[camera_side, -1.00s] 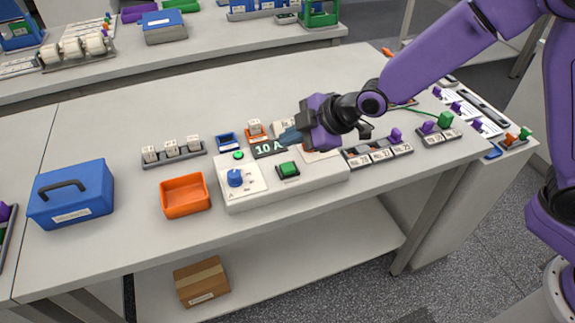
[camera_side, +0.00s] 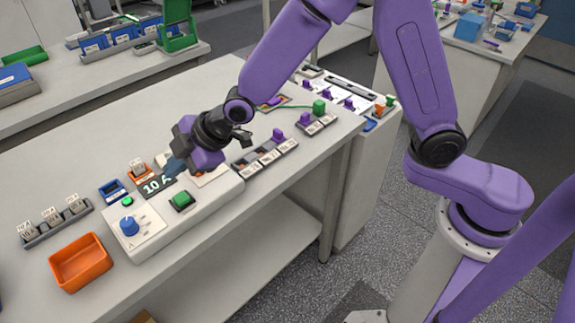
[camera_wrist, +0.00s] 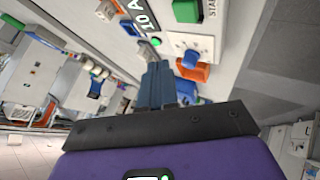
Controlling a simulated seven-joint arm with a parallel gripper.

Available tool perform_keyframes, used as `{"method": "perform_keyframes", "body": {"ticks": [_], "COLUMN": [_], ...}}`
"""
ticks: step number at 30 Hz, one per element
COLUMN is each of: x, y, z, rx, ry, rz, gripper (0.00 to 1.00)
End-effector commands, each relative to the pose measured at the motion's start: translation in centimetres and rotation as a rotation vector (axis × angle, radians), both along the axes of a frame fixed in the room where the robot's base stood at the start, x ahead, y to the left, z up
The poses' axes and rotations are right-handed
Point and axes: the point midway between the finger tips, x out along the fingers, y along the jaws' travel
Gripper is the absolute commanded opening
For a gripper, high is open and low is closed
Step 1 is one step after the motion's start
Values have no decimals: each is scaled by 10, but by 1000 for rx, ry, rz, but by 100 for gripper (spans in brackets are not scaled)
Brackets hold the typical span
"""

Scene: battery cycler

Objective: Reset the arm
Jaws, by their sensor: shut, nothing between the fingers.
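The closed fingers (camera_wrist: 163,84) also show at the centre of the wrist view. The cycler is a white box with a blue knob (camera_side: 129,226), a green button (camera_side: 181,200) and a lit green lamp (camera_side: 127,201). In the wrist view the display (camera_wrist: 146,17), lamp (camera_wrist: 156,42), green button (camera_wrist: 187,10) and knob (camera_wrist: 190,57) appear past the fingers. I cannot tell whether the fingers touch anything.
An orange bin (camera_side: 80,263) and a rack of labelled cells (camera_side: 56,222) stand left of the cycler. A small blue tray (camera_side: 113,191) sits behind it. Racks with purple and green pieces (camera_side: 265,157) lie to the right.

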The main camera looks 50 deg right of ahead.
Motion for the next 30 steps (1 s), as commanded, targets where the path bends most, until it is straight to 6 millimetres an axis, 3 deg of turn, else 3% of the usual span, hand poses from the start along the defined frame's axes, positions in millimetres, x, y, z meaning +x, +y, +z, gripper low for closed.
{"method": "perform_keyframes", "body": {"ticks": [5, 11, 30], "x": [-27, -80, -266], "y": [-20, -62, -237], "z": [8, 17, 36], "rx": [-10, -48, -287], "ry": [89, 246, 622], "rz": [-19, -65, -302], "gripper": [0, 0, 0]}}
